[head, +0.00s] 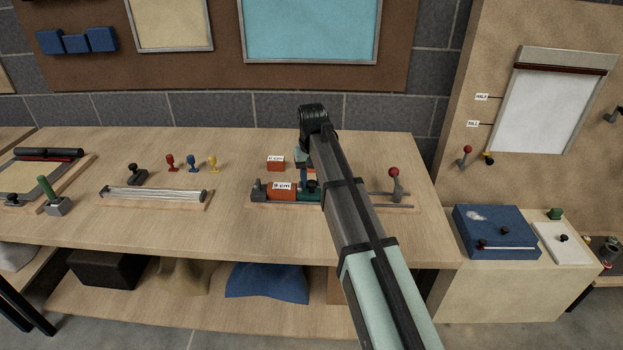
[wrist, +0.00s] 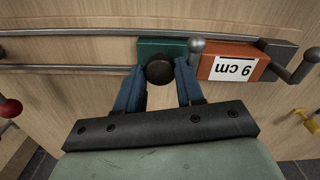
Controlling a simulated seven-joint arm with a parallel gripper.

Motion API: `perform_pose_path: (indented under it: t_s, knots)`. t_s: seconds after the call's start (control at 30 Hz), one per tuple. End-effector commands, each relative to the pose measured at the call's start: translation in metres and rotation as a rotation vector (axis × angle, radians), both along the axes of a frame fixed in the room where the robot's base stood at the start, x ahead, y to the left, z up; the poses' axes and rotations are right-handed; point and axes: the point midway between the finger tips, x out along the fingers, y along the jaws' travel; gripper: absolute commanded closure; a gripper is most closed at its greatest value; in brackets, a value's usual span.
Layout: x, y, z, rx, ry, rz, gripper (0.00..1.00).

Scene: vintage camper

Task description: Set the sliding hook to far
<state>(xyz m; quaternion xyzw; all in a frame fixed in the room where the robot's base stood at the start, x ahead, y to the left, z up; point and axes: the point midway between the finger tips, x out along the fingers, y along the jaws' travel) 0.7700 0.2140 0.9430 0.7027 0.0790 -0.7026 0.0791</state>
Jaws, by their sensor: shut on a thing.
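A green sliding block (head: 308,196) with a black knob (wrist: 160,70) sits on a two-rod rail on the workbench. In the wrist view the green block (wrist: 165,47) is beside an orange block (wrist: 232,67) marked "9 cm", at the end of the rail. My gripper (wrist: 160,76) has its blue fingers on both sides of the black knob and is shut on it. In the head view my arm hides part of the block and rail. I cannot tell which part is the hook.
A red-ball lever (head: 394,175) stands at the rail's right end. A second orange block (head: 275,163) sits behind the rail. Several stamps and a roller tray (head: 110,204) are to the left. The bench front (head: 240,235) is clear. A blue box (head: 495,222) stands at right.

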Motion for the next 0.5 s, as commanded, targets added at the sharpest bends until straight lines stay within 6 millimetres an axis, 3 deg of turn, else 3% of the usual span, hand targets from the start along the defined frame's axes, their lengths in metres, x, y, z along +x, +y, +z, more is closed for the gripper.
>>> perform_pose_path:
  t_s: [0.1, 0.37, 0.5]
  knots:
    - [0.000, 0.000, 0.000, 0.000, 0.000, 0.000, 0.99]
    - [0.000, -0.001, 0.000, 0.000, 0.000, 0.000, 1.00]
    - [0.000, -0.016, 0.000, 0.000, 0.000, -0.002, 1.00]
